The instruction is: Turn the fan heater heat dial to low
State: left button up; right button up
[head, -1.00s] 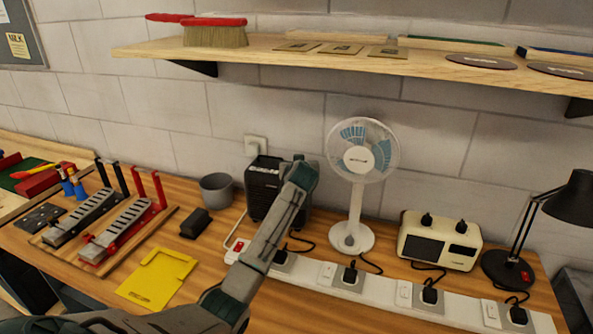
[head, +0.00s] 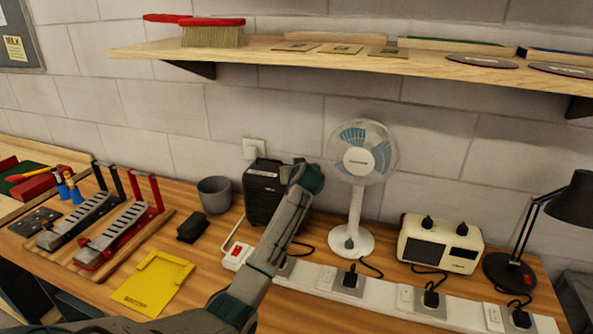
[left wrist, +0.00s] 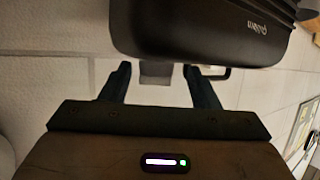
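The fan heater (head: 262,187) is a black box standing on the bench against the wall. It also shows in the left wrist view (left wrist: 215,30) as a dark rounded body with pale lettering, filling the top. My left arm passes in front of the heater's right side, and its wrist is at the heater's upper right; the fingers are hidden in the head view. In the left wrist view my left gripper (left wrist: 160,85) has its two fingers apart, just below the heater's edge. A small grey block shows between them; I cannot tell if it is the dial. My right gripper is out of view.
A white fan (head: 362,160) stands right of my arm. A white power strip (head: 325,282) with plugs and cords runs along the bench. A grey cup (head: 214,194) is left of the heater. A wooden shelf (head: 340,62) hangs above.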

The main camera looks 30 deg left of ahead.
pick_arm(q)
jog(key=shift+s+d+r+b, duration=0.25)
jog(key=shift+s+d+b, duration=0.1)
jog(key=shift+d, duration=0.1)
jog(key=b+v, duration=0.3)
jog(key=v, duration=0.6)
jog(key=shift+s, duration=0.25)
jog(key=shift+r, duration=0.1)
